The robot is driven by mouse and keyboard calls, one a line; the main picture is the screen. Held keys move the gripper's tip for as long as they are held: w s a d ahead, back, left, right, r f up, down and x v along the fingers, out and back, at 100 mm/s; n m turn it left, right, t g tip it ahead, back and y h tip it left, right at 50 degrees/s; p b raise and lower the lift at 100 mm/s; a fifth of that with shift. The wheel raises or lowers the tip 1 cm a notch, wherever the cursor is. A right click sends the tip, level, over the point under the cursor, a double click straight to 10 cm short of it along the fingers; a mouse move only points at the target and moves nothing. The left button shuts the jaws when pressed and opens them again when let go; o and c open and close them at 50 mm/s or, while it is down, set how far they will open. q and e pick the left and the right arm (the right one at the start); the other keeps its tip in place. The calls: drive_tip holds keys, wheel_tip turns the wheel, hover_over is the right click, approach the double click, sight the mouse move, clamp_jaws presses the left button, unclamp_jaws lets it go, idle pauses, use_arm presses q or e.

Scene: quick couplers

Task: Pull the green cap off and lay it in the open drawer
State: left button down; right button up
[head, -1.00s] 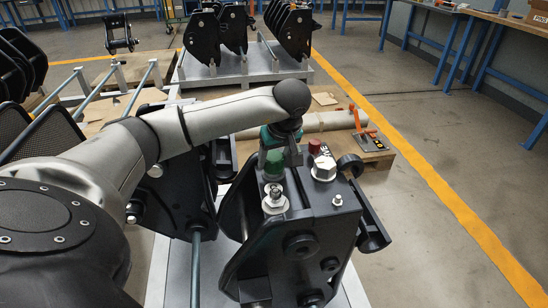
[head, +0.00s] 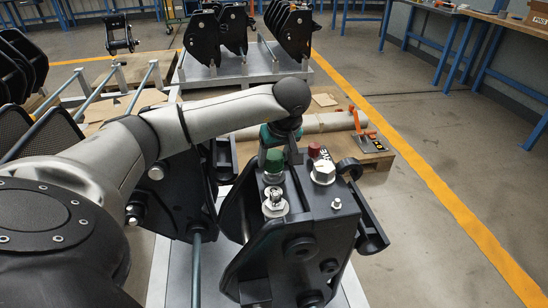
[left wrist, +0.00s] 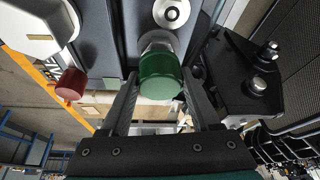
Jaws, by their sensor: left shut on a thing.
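The green cap (head: 273,161) is at the left side of the black coupler block (head: 325,225), over a silver fitting. In the left wrist view the green cap (left wrist: 160,77) sits between the two fingers, with a metal collar (left wrist: 157,43) directly behind it. I cannot tell whether cap and collar still touch. My left gripper (left wrist: 161,88) is shut on the cap from above; it also shows in the head view (head: 274,150), partly covered by its arm. No open drawer shows in these frames. My right gripper is out of view.
A pallet with an orange-handled tool (head: 365,137) lies behind. Open floor is at the right.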

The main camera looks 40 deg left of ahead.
sight(275, 155)
use_arm(q)
drive_tip(key=shift+r+p, duration=1.25)
drive_tip(key=shift+r, duration=0.2)
wheel_tip(275, 155, up, 4)
drive_tip(key=p, duration=0.3)
drive_tip(key=shift+p, duration=0.4)
drive_tip(key=shift+d, duration=0.1)
